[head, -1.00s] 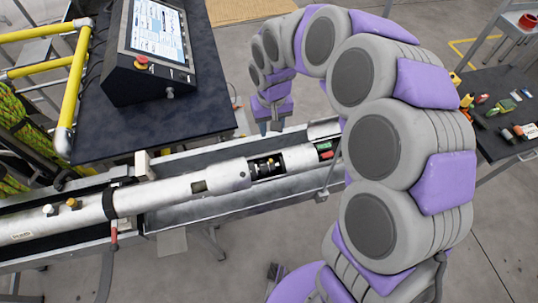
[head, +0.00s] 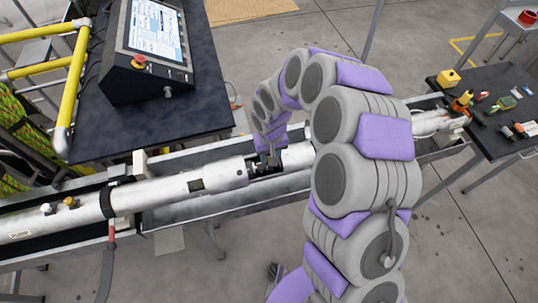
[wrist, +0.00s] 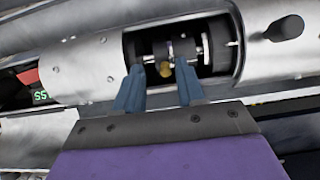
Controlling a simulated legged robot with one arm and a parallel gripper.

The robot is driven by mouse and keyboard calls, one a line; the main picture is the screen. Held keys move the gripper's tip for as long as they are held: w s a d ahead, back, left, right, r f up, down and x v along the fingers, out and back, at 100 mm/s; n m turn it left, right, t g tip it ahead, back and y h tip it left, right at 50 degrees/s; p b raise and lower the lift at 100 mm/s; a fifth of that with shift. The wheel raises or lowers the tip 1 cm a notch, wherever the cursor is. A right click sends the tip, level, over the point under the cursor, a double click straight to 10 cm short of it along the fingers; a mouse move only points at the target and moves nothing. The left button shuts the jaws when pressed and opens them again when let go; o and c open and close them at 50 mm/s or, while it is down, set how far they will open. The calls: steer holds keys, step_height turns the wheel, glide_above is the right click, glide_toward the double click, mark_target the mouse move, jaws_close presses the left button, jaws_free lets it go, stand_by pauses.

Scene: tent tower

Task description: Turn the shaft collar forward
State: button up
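A long silver tube (head: 165,195) has a cut-out window with a dark shaft assembly inside. In the wrist view the window (wrist: 126,48) shows the shaft collar (wrist: 186,50), a dark ring with lighter bands, and a small brass-coloured knob (wrist: 165,70) under it. My gripper (wrist: 160,76) is at the lower edge of the window, its two blue-grey fingers apart. The knob shows between the fingertips, nearer the right one; I cannot tell if they touch. In the head view my gripper (head: 270,160) reaches down to the window and hides part of the shaft.
The tube lies in a long metal trough (head: 225,200). A black bench (head: 150,125) with a control console (head: 148,85) stands behind it. Yellow rails (head: 74,90) are at the left. A dark table (head: 500,115) with small tools stands at the right.

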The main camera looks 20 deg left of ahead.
steer(key=shift+a+f, duration=0.15)
steer(key=shift+f, duration=0.2)
steer(key=shift+a, duration=0.45)
steer(key=shift+c, duration=0.5)
steer(key=shift+d, duration=0.3)
jaws_close()
